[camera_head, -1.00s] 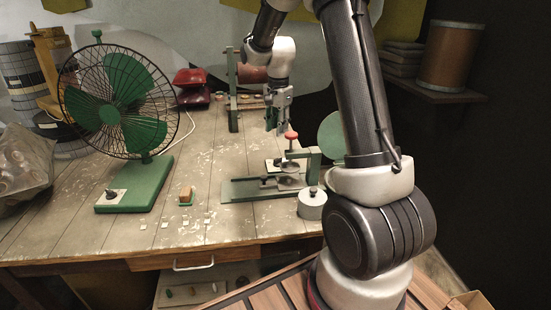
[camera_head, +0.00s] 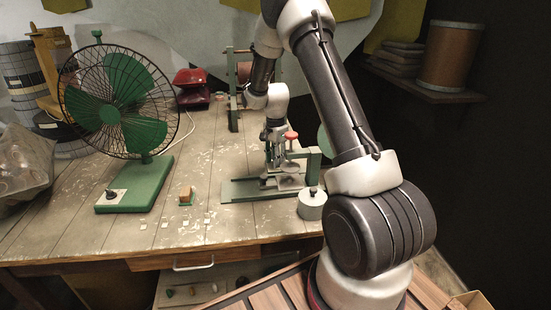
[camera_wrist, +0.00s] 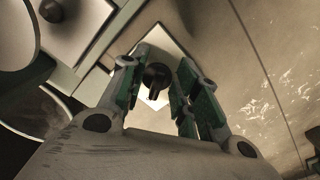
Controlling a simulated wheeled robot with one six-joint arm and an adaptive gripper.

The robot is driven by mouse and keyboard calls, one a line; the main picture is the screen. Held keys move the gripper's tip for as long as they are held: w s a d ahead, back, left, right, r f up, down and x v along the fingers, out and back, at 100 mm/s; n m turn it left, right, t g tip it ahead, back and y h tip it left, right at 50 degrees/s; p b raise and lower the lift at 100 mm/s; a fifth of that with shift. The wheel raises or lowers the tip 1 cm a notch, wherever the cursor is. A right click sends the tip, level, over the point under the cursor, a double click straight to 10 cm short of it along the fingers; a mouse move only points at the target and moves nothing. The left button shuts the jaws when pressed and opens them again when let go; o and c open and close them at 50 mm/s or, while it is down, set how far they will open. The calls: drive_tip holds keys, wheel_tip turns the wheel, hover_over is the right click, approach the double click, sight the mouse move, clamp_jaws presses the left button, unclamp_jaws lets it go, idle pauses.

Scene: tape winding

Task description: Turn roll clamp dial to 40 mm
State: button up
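The roll clamp (camera_head: 240,190) is a green metal frame lying on the workbench, with a red knob (camera_head: 291,135) above it. In the wrist view, a dark round dial (camera_wrist: 157,76) with a pointed bar sits on a pale square plate (camera_wrist: 166,42). Its marks cannot be read. My gripper (camera_head: 275,165) points down over the clamp in the head view. In the wrist view my gripper (camera_wrist: 156,72) is open, with one green-padded finger on each side of the dial. I cannot tell whether the fingers touch it. The dial is hidden in the head view.
A metal pot with a knob (camera_head: 312,207) stands beside the clamp, near the front edge. A green fan (camera_head: 133,187) stands at left, with a small wooden block (camera_head: 186,197) between. A red item (camera_head: 191,88) and another frame stand at the back. The bench's middle is fairly clear.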

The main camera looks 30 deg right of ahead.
drive_tip(key=shift+c, duration=0.4)
clamp_jaws()
drive_tip(key=shift+n, duration=0.3)
drive_tip(key=n, duration=0.5)
drive_tip(key=shift+s+d, duration=0.15)
drive_tip(key=shift+s, duration=0.1)
drive_tip(key=n, duration=0.5)
drive_tip(key=shift+s+d+n, duration=0.15)
drive_tip(key=shift+d+n, duration=0.05)
drive_tip(key=shift+n, duration=0.1)
drive_tip(key=n, duration=0.6)
drive_tip(key=shift+d, duration=0.35)
drive_tip(key=n, duration=0.6)
drive_tip(key=shift+d+n, duration=0.25)
drive_tip(key=shift+n, duration=0.15)
